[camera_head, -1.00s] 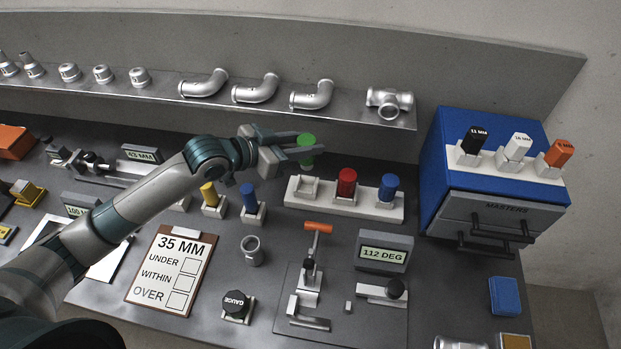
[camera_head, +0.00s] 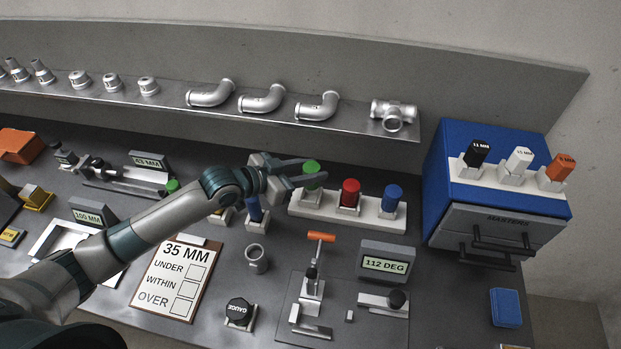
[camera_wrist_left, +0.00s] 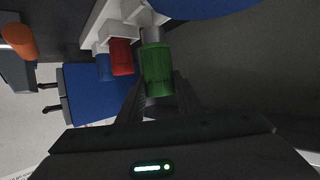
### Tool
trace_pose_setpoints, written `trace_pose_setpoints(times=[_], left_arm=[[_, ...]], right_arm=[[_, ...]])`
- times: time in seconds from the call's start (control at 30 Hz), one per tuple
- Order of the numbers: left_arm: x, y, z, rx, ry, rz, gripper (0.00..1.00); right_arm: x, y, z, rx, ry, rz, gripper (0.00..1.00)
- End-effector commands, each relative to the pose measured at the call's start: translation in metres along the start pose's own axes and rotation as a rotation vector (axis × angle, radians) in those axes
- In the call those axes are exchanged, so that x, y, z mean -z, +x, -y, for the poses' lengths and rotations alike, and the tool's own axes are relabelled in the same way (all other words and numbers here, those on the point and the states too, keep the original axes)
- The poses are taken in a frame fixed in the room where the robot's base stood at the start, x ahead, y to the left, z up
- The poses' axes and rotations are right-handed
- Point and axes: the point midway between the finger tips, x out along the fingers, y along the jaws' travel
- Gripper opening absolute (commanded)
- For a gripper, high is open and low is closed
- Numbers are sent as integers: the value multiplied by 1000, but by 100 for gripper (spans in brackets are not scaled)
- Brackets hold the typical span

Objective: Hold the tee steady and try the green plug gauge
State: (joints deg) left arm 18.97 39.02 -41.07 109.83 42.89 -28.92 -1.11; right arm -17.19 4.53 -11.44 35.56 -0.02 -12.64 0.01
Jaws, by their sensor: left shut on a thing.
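The green plug gauge (camera_head: 313,168) is held by my left gripper (camera_head: 306,175) at the left place of the white rack (camera_head: 335,213). In the left wrist view, the green plug (camera_wrist_left: 157,68) is between the two fingers, its silver end close to the rack. I cannot tell whether that end is seated in its slot. A red plug (camera_head: 350,189) and a blue plug (camera_head: 391,196) stand in the rack's other places. A silver tee (camera_head: 393,115) lies at the right end of the back shelf. My right gripper is not in view.
A short silver fitting (camera_head: 257,258) stands on the bench. The card marked 35 MM (camera_head: 180,275) lies left of it. A display reading 112 DEG (camera_head: 385,263) and an orange-handled clamp (camera_head: 320,237) are in front of the rack. A blue drawer cabinet (camera_head: 495,190) stands at right.

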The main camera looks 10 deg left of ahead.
Motion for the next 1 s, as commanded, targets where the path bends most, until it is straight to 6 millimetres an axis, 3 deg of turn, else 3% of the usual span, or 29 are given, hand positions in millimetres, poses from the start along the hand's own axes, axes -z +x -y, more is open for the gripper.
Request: trace_pose_setpoints(times=[0.47, 0.87, 0.9, 0.97, 1.0], left_arm=[[-33, 13, 0, 1, 0, 1, 8], [-38, 15, 0, 1, 1, 0, 8], [-38, 15, 0, 1, 1, 0, 36], [-37, 15, 0, 1, 1, 0, 50], [-37, 15, 0, 1, 1, 0, 50]], right_arm=[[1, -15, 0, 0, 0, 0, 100], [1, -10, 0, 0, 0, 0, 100], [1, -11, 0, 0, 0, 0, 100], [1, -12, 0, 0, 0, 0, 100], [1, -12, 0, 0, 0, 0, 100]])
